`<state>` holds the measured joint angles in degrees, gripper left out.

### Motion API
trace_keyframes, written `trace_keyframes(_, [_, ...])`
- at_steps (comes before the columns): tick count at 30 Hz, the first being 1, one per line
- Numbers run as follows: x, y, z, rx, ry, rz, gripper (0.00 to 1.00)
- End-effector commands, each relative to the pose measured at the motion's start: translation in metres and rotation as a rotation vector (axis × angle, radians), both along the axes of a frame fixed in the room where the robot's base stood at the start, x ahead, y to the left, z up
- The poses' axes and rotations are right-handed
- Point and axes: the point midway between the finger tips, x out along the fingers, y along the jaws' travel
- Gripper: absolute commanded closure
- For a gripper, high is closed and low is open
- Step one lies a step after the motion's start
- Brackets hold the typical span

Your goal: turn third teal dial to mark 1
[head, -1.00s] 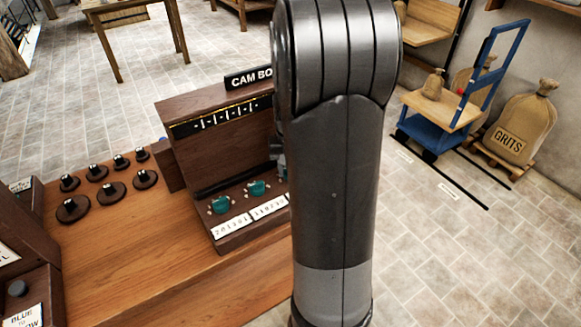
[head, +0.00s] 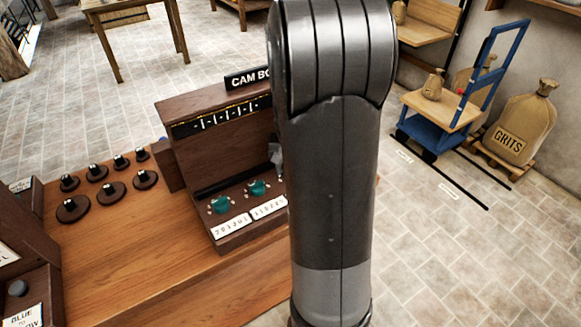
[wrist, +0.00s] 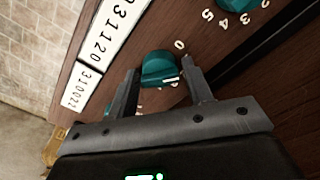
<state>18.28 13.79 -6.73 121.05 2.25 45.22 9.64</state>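In the wrist view a teal dial (wrist: 160,68) sits between the two fingers of my gripper (wrist: 160,66). The fingers are apart, one on each side, with narrow gaps showing; contact is not clear. A white line shows on the dial's lower side. A "0" is printed above right of it; other digits are partly hidden. A second teal dial (wrist: 236,4) is at the top edge. In the head view two teal dials show, the left one (head: 220,204) and the middle one (head: 257,188); the third is hidden behind my arm.
The brown cam box (head: 222,140) stands on a wooden bench (head: 150,250). Number cards (head: 231,228) lie along its front. Several dark knobs (head: 112,192) are at left.

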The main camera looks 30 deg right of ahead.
Motion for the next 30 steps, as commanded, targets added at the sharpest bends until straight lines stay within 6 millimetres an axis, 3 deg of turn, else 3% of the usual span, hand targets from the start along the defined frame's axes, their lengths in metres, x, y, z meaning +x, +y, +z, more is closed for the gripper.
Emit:
trace_keyframes(5, [0.000, 0.000, 0.000, 0.000, 0.000, 0.000, 0.41])
trace_keyframes(14, [0.000, 0.000, 0.005, -0.001, -0.001, 0.001, 0.41])
trace_keyframes(30, [0.000, 0.000, 0.098, 0.000, -0.002, 0.000, 0.41])
